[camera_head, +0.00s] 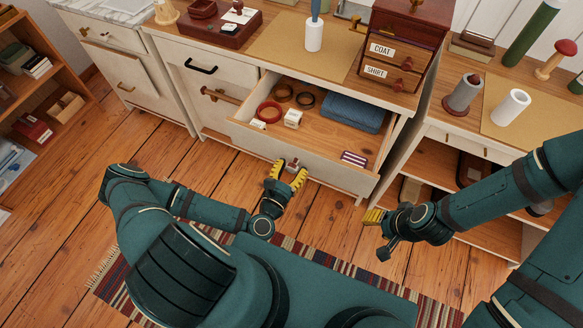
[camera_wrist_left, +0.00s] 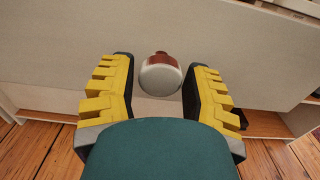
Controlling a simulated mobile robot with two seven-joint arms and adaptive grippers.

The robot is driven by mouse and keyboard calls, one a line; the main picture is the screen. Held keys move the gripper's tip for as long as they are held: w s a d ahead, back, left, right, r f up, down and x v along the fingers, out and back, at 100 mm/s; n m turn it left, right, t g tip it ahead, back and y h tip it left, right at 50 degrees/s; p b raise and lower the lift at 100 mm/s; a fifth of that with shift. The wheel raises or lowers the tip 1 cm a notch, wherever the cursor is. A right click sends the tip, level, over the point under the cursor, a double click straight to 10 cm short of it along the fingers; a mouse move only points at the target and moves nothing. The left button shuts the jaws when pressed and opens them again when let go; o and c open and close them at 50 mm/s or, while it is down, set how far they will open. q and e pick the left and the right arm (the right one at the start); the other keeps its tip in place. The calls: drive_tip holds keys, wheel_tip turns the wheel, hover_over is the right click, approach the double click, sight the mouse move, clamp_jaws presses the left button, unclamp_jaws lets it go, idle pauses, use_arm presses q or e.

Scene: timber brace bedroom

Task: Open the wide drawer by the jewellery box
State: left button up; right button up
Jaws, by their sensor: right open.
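The wide drawer (camera_head: 335,179) stands pulled out of the pale cabinet, its inside in view. Its front also fills the left wrist view (camera_wrist_left: 60,45). Its round knob (camera_wrist_left: 160,76) has a pale face and a reddish-brown base. My left gripper (camera_head: 287,174) is at the drawer front, open, with the knob between and just beyond its fingers; I see gaps on both sides. My right gripper (camera_head: 374,217) is open and empty, in front of the cabinet's right end. A dark red box (camera_head: 215,33) on the cabinet top may be the jewellery box.
In the drawer are a blue folded cloth (camera_head: 353,112), a red ring (camera_head: 269,112), dark rings and small items. A small red chest (camera_head: 400,45) labelled COAT and SHIRT stands above. A striped rug (camera_head: 425,307) lies below. A shelf unit (camera_head: 75,70) stands left.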

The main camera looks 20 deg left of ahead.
use_arm(q)
drive_tip(key=shift+o, duration=1)
drive_tip(key=s, duration=1.2)
drive_tip(key=shift+a, duration=0.25)
